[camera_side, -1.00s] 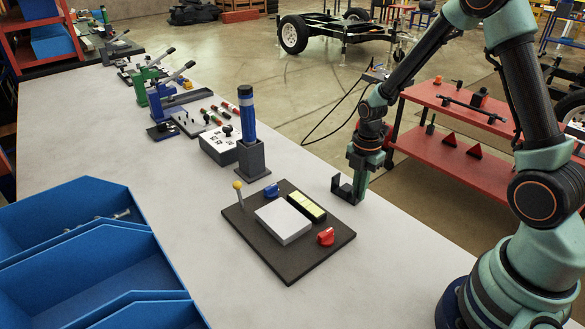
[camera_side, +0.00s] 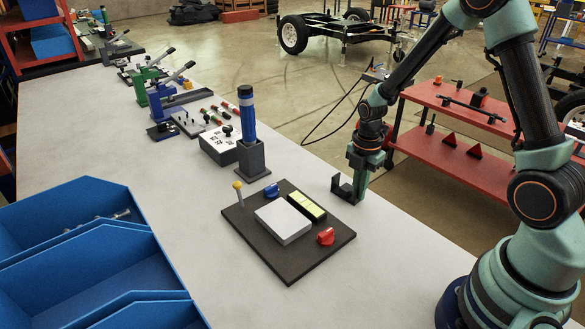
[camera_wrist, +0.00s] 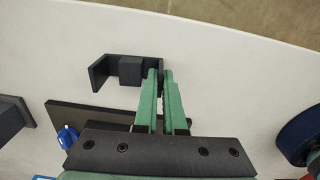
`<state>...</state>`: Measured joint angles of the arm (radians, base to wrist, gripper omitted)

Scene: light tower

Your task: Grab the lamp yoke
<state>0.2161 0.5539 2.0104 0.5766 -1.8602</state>
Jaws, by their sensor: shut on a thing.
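The lamp yoke (camera_side: 343,189) is a small dark U-shaped bracket standing on the white table, right of the black board. My gripper (camera_side: 359,195) reaches down to it from above, at its right side. In the wrist view the yoke (camera_wrist: 130,69) lies beyond the fingers, with its right end between the green fingertips (camera_wrist: 160,76). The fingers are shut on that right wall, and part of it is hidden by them. The yoke looks upright and at table level; I cannot tell if it touches the table.
The black board (camera_side: 290,262) holds a grey plate, a yellow block, red and blue knobs and a yellow-tipped lever. A blue cylinder (camera_side: 247,115) stands in a dark holder behind it. Blue bins (camera_side: 95,265) sit at the left. White table is clear around the yoke.

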